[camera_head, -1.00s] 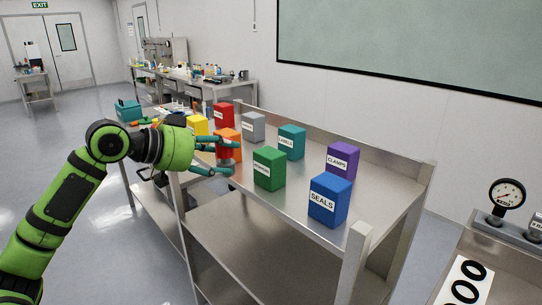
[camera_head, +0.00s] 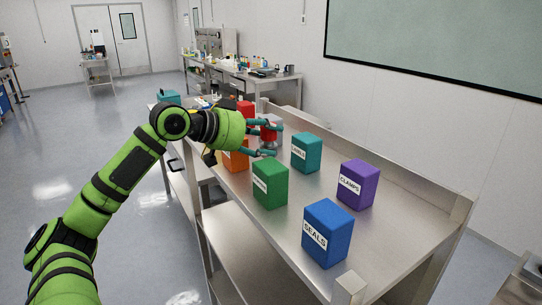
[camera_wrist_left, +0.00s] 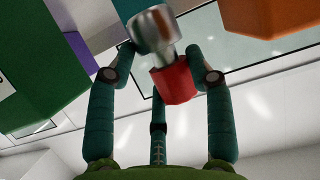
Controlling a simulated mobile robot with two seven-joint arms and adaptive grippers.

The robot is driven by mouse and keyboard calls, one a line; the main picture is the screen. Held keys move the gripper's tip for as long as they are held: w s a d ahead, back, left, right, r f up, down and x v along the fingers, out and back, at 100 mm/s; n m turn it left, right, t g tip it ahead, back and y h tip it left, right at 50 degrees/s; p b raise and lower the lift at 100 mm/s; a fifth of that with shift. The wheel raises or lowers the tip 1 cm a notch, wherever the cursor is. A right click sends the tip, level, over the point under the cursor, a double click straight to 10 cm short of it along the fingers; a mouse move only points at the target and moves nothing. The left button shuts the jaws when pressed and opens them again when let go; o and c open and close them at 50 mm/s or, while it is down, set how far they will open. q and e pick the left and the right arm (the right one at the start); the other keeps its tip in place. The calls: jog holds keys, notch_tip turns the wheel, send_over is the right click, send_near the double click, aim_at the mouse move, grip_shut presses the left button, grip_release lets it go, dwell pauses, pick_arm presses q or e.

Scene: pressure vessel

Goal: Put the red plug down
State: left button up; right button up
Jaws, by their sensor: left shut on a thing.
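The red plug (camera_head: 268,133) has a red body and a round metal end. My left gripper (camera_head: 270,138) is shut on it with teal fingers, over the metal bench among the boxes. In the head view the metal end points down; whether it touches the bench top cannot be told. In the left wrist view the fingers (camera_wrist_left: 158,85) close around the plug (camera_wrist_left: 174,82). My right gripper is not in view.
The metal bench (camera_head: 338,175) holds a green box (camera_head: 270,184), an orange box (camera_head: 235,160), a teal box (camera_head: 305,152), a purple box (camera_head: 357,185) and a blue SEALS box (camera_head: 327,233). Bare bench top lies between the green, teal and purple boxes.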

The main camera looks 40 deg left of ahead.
aim_at(264, 157)
pick_arm(q)
jog(key=shift+f, duration=0.3)
notch_tip(264, 157, down, 4)
jog(key=shift+w+d+r+p, duration=0.1)
jog(key=shift+r+p, duration=0.15)
jog(key=shift+p, duration=0.35)
jog(key=shift+f, duration=0.45)
jog(key=o, duration=1.2)
jog(key=shift+f, duration=0.1)
jog(key=shift+c, duration=0.2)
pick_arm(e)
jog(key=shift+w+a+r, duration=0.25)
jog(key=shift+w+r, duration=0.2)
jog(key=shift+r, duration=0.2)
